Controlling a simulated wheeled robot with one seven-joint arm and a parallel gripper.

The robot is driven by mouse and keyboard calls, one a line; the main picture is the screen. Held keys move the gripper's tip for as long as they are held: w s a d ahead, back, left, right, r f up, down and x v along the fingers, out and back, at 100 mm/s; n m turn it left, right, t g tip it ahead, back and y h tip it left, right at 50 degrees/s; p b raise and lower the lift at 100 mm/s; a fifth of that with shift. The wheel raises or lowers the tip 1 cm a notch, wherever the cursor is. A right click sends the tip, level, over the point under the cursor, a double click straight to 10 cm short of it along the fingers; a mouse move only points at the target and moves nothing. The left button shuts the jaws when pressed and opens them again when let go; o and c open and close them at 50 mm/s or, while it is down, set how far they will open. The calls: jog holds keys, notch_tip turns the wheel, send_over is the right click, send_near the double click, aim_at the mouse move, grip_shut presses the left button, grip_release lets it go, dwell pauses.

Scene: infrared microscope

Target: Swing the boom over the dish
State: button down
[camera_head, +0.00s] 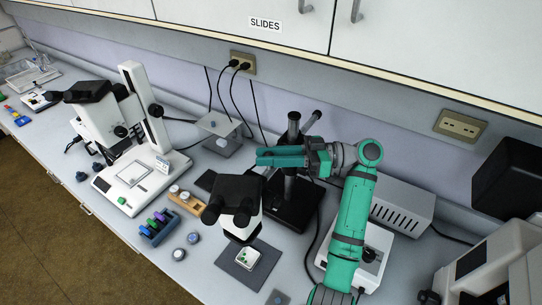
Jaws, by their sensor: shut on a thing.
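The boom stand's dark post (293,127) rises from a black base (291,209). The boom (313,119) shows as a dark rod end behind the post; much of its length is hidden by my gripper. The black and white microscope head (236,200) hangs at the front. The dish (247,257), pale with green bits, lies on a dark grey mat (235,270). The head stands just above the dish in the picture; whether it is straight over it I cannot tell. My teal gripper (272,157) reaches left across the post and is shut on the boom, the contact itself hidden.
A white microscope (128,185) stands left. A tube rack (159,227) and wooden block (187,199) lie near the head. A grey box (402,208) and a white unit (371,262) flank my arm at right. Cables hang from the wall.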

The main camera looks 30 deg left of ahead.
jog(key=c, duration=1.5)
grip_release()
jog(key=shift+s+a+f, duration=0.1)
jog(key=shift+s, duration=0.1)
jog(key=shift+w, duration=0.1)
jog(key=v, duration=1.1)
